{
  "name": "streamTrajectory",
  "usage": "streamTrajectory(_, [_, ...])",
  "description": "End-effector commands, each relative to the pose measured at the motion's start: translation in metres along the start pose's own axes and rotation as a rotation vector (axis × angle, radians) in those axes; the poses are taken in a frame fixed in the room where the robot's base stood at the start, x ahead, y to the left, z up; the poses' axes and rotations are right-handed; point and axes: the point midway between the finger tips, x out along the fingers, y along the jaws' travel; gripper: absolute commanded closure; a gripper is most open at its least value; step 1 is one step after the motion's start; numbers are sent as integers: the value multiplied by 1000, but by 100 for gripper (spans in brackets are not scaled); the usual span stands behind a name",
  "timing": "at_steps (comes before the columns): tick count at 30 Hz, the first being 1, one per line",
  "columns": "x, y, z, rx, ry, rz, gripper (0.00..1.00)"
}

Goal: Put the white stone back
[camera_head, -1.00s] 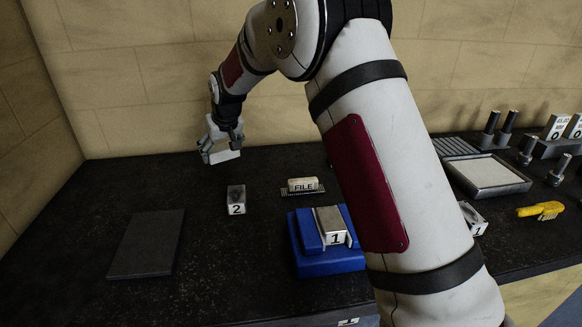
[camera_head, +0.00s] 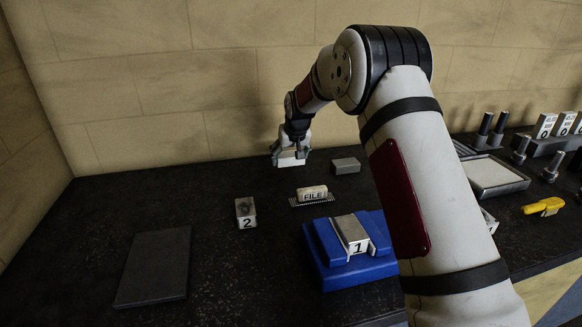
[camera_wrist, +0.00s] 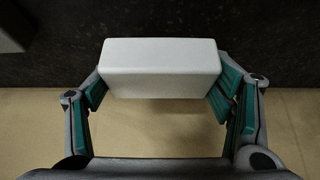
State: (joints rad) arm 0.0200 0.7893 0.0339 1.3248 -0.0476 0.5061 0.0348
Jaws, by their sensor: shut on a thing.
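My gripper (camera_head: 291,150) is shut on the white stone (camera_head: 291,159) and holds it by its two ends near the back wall. The stone is a plain pale block. In the wrist view the white stone (camera_wrist: 160,67) lies across between the teal finger pads of my gripper (camera_wrist: 160,90). It appears raised above the dark worktop, with the exact gap unclear.
A grey block (camera_head: 346,165) lies just right of the gripper. In front are the FILE block (camera_head: 312,193), the block marked 2 (camera_head: 245,212), a blue holder (camera_head: 322,262) bearing block 1 (camera_head: 352,233), and a dark slab (camera_head: 155,268). A pale-topped tray (camera_head: 493,176) stands right.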

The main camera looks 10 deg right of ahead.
Motion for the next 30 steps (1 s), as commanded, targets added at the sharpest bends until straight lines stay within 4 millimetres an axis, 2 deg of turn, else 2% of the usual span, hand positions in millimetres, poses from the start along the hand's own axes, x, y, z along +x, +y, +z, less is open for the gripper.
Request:
streamTrajectory(5, [10, 0, 6, -1, 0, 0, 51])
streamTrajectory(12, [35, 0, 20, -1, 1, 0, 51])
streamTrajectory(23, [39, 0, 22, -1, 1, 0, 51])
streamTrajectory(24, [39, 0, 22, -1, 1, 0, 19])
streamTrajectory(25, [39, 0, 22, -1, 1, 0, 12])
streamTrajectory(26, [39, 0, 22, -1, 1, 0, 5])
streamTrajectory(30, [38, 0, 22, -1, 1, 0, 5])
